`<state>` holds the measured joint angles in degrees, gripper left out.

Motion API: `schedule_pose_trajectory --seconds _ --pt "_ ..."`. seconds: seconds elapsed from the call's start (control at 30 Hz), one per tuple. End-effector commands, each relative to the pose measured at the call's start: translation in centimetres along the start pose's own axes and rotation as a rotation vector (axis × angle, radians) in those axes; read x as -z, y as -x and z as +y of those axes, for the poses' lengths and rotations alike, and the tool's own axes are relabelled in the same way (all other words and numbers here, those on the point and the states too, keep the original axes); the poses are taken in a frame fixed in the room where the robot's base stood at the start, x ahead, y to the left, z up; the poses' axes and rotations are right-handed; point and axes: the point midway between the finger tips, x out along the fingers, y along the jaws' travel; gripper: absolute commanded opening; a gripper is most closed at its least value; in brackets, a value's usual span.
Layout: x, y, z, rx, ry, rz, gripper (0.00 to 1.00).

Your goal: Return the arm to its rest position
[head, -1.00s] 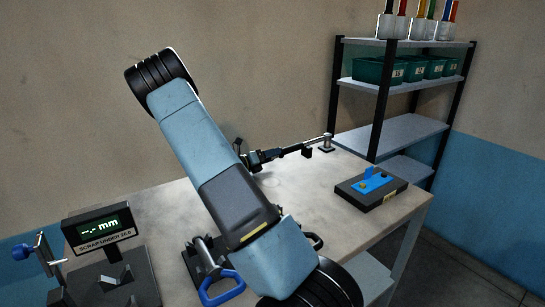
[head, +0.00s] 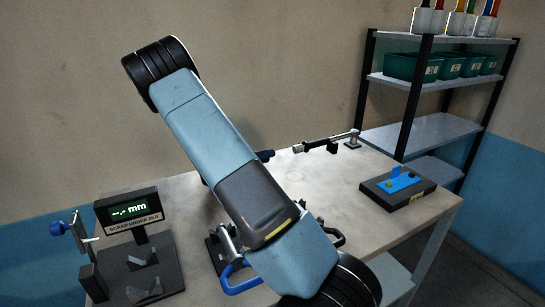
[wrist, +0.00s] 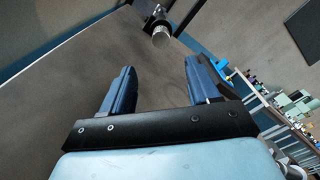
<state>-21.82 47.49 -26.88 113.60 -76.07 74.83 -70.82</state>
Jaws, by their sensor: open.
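My arm spans the middle of the head view in light blue and dark grey, raised over the bench (head: 340,205). It hides part of the bench behind it. The bench's grey top lies beyond the fingers there. A round metal end on a dark bar (wrist: 160,36) shows ahead of the fingers.
A gauge with a "-.- mm" display (head: 128,211) stands at the bench's left. A blue-handled clamp (head: 236,277) sits near the front, by my arm. A black box with a blue top (head: 398,185) lies at the right. A shelf rack (head: 425,130) with green bins stands behind.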

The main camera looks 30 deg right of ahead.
Motion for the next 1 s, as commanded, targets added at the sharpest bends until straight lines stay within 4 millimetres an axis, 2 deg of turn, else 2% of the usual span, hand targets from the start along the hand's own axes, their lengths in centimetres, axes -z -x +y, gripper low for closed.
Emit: schedule_pose_trajectory --seconds 0.67,0.87,1.0 --pt "0.0 0.2 -0.3 -0.003 -0.015 0.014 0.60" --pt "0.2 0.1 -2.8 -0.025 -0.135 0.123 0.60" --pt "0.5 0.2 -5.5 -0.043 -0.269 0.244 0.60"
